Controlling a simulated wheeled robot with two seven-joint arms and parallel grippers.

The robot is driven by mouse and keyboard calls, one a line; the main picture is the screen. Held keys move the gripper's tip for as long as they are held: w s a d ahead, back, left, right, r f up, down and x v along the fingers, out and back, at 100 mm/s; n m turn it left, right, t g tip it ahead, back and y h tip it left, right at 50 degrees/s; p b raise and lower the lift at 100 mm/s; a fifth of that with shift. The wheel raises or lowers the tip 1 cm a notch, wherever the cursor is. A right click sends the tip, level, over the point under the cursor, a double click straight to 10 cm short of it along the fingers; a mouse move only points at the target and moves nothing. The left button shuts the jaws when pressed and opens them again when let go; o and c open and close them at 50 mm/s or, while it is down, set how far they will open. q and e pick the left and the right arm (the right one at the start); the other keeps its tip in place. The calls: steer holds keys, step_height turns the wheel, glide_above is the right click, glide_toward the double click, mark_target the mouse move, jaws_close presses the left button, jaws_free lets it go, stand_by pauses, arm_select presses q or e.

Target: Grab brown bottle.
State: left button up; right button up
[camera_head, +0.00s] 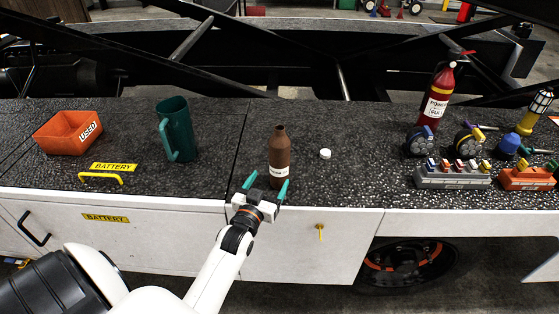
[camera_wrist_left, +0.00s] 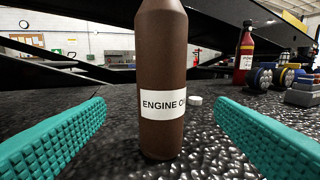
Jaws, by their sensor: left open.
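A brown bottle (camera_head: 279,155) with a white label stands upright on the black speckled top, near its front edge. In the left wrist view the bottle (camera_wrist_left: 162,60) stands in the middle, and its label reads "ENGINE O", the rest cut off by its curve. My left gripper (camera_head: 265,186) is open at the bottle's near side, low down. Its teal fingers (camera_wrist_left: 165,135) lie to the left and right of the bottle with clear gaps, and the bottle stands a little beyond or between the tips. My right gripper is not in view.
A small white cap (camera_head: 325,154) lies right of the bottle. A green jug (camera_head: 176,130) and an orange bin (camera_head: 68,132) stand to the left. A red fire extinguisher (camera_head: 436,97) and several battery-like items (camera_head: 452,174) stand to the right. The top around the bottle is clear.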

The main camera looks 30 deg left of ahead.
mark_target(276, 171)
arm_select(q)
steer(key=x, duration=0.5)
steer(key=shift+p+x, duration=0.65)
steer(key=shift+x, duration=2.05)
steer(key=shift+r, duration=0.1)
steer(key=c, duration=1.3)
